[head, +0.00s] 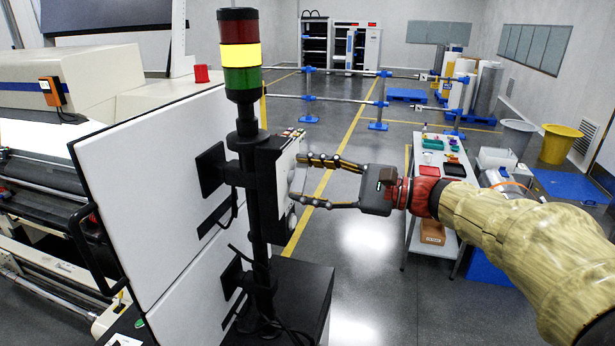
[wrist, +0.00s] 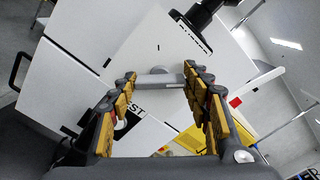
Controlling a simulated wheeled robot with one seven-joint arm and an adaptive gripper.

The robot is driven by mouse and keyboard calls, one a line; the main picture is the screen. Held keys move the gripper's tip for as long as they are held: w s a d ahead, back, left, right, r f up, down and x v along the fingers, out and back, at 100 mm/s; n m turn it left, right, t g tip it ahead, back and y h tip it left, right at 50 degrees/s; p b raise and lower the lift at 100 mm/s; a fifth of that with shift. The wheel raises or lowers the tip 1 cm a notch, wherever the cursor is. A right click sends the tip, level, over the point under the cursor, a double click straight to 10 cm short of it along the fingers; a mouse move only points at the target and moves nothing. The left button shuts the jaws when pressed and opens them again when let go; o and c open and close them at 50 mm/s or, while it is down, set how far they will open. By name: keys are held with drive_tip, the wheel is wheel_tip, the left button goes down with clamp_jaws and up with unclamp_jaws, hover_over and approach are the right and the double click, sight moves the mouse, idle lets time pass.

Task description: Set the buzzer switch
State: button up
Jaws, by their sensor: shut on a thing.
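The buzzer switch shows in the wrist view as a grey bar-shaped handle (wrist: 157,80) on the pale face of a control box. The control box (head: 284,172) is mounted on the black pole of the signal tower in the head view. My gripper (head: 300,180) reaches the box face from the right, one finger above the other. In the wrist view the fingertips of my gripper (wrist: 160,76) are at the two ends of the handle, shut on it. Black lettering ending in "ST" is partly hidden by the left finger. The switch's exact setting cannot be read.
The signal tower (head: 239,55) has red, lit yellow and green sections. White panels (head: 150,160) stand left of the pole, with a large machine (head: 60,85) behind. A table with small trays (head: 420,205) stands behind my arm. Open floor lies between.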

drive_tip(key=shift+f, duration=0.1)
idle(0.3)
drive_tip(key=o, duration=1.2)
drive_tip(key=shift+c, duration=0.2)
drive_tip(key=shift+d, duration=0.1)
drive_tip(key=v, duration=1.1)
drive_tip(key=shift+d, duration=0.4)
drive_tip(key=shift+s, duration=0.1)
